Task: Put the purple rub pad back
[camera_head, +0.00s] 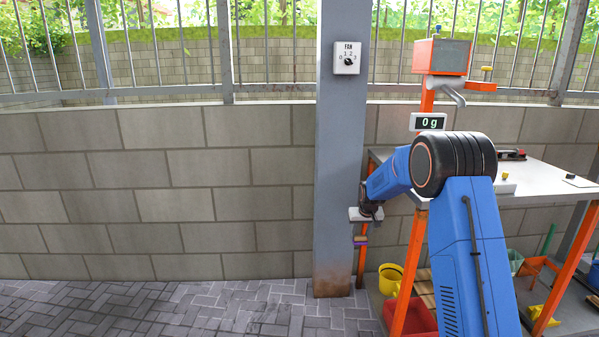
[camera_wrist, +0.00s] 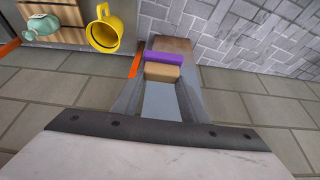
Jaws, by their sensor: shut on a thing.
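The rub pad has a purple side and a tan block. In the wrist view its purple part (camera_wrist: 165,57) lies beyond the tan part, between my fingertips. My gripper (camera_wrist: 162,76) is shut on the tan part. In the head view the purple rub pad (camera_head: 361,242) hangs below my gripper (camera_head: 361,231), in front of the bench's orange legs and just right of the grey post. The fingers are small there. The pad is held in the air, well above the paved ground.
A grey post (camera_head: 343,150) with a fan dial (camera_head: 347,58) stands close beside my gripper. The bench top (camera_head: 540,178) is at right, with a 0 g display (camera_head: 428,122).

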